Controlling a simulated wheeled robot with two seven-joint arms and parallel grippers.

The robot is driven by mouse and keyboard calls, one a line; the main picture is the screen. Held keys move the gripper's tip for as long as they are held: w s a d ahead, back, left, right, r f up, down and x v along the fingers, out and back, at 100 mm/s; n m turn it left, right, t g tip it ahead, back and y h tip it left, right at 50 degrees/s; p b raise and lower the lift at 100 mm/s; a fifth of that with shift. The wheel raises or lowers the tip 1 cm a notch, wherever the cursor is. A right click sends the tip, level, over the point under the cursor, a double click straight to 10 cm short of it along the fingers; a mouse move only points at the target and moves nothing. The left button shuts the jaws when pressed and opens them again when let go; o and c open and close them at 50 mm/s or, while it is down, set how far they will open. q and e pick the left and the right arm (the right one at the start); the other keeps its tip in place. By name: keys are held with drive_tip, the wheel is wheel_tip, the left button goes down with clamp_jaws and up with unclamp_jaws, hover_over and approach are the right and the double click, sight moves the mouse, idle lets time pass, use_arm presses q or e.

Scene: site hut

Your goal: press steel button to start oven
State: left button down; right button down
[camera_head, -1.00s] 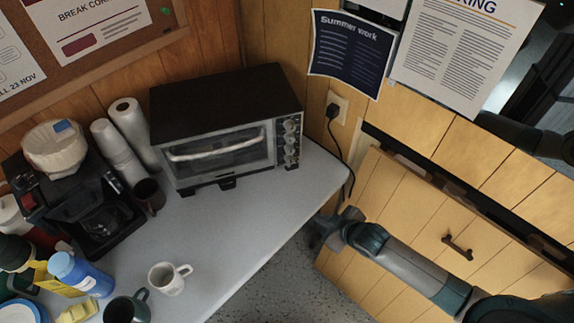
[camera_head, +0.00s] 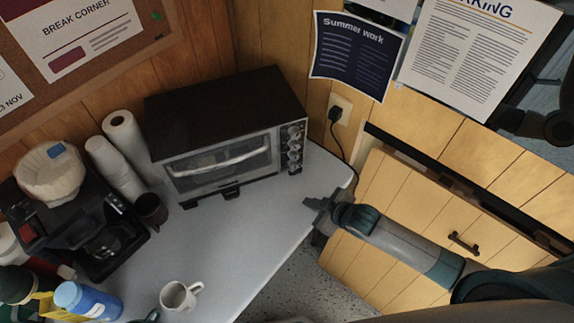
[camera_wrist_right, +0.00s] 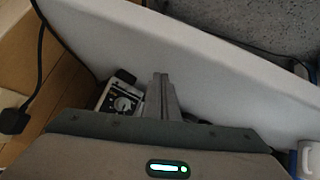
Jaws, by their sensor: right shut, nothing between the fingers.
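The toaster oven (camera_head: 222,160) stands on the counter against the wall, black on top with a glass door and handle facing the room. Its control panel (camera_head: 292,147) on the right side has a column of knobs; a separate steel button is too small to make out. In the right wrist view part of the panel with a round knob (camera_wrist_right: 124,104) shows just left of the fingers. My right gripper (camera_head: 312,203) is shut and empty over the counter's right edge, below and right of the panel and apart from it. It also shows in the right wrist view (camera_wrist_right: 160,82). My left gripper is out of view.
The counter (camera_head: 255,215) is clear in front of the oven. A coffee maker (camera_head: 75,215), cup stacks, a dark mug (camera_head: 151,209) and a white mug (camera_head: 178,296) stand on the left. A plug and cord (camera_head: 336,114) hang right of the oven. A wooden cabinet with a handle (camera_head: 463,243) is at right.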

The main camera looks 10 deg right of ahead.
drive_tip(key=shift+w+a, duration=0.15)
drive_tip(key=shift+r, duration=0.1)
drive_tip(key=shift+w+b, duration=0.35)
drive_tip(key=shift+w, duration=0.15)
drive_tip(key=w+b, duration=0.1)
drive_tip(key=w, duration=0.2)
drive_tip(key=w+a+b, duration=0.1)
drive_tip(key=w, duration=0.1)
drive_tip(key=shift+w+b, duration=0.2)
drive_tip(key=shift+b, duration=0.1)
drive_tip(key=shift+w+a, duration=0.1)
drive_tip(key=shift+w, duration=0.95)
